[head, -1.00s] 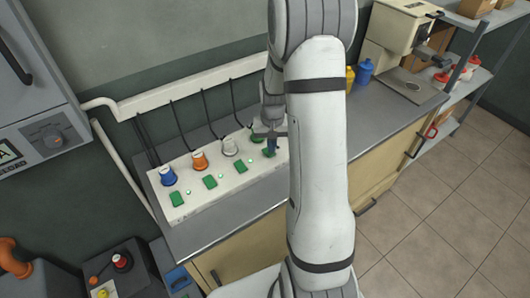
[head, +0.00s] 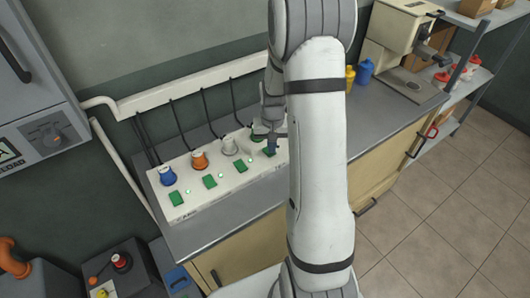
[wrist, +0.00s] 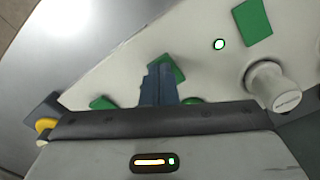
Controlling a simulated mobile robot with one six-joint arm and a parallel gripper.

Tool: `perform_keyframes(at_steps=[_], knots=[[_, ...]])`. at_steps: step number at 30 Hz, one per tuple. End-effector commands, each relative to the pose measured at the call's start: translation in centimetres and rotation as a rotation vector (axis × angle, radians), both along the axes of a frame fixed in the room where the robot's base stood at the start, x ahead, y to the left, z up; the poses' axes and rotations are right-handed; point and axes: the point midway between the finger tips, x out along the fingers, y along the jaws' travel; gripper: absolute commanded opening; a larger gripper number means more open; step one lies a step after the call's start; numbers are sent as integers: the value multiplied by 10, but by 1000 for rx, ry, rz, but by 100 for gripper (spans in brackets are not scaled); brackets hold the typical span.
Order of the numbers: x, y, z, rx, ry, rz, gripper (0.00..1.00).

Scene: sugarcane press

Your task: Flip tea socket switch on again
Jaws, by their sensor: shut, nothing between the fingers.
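A white socket strip (head: 188,209) lies on the grey counter, with a row of coloured plugs and green rocker switches. My gripper (head: 271,148) is over its right end, at the green switch (head: 269,153) in front of the partly hidden green plug (head: 257,136). In the wrist view my dark blue fingers (wrist: 158,84) are shut and empty, overlapping that switch (wrist: 167,66); contact cannot be told. No lit lamp shows beside it. The neighbouring switch (wrist: 252,22) has a lit green lamp (wrist: 219,44), near the white plug (wrist: 275,88). No tea label is readable.
The blue plug (head: 168,176) and orange plug (head: 199,160) stand left on the strip, with cables rising behind. Yellow and blue bottles (head: 365,71) and a beige machine (head: 397,42) stand farther right. Bare counter (head: 218,221) lies in front of the strip.

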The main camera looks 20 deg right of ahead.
Motion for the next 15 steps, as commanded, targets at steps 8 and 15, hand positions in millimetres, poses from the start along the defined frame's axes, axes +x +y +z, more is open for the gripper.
perform_keyframes(at_steps=[8, 15], knots=[[0, 0, -5, 0, 0, 0, 0], [0, 0, -9, 0, 0, 0, 0]])
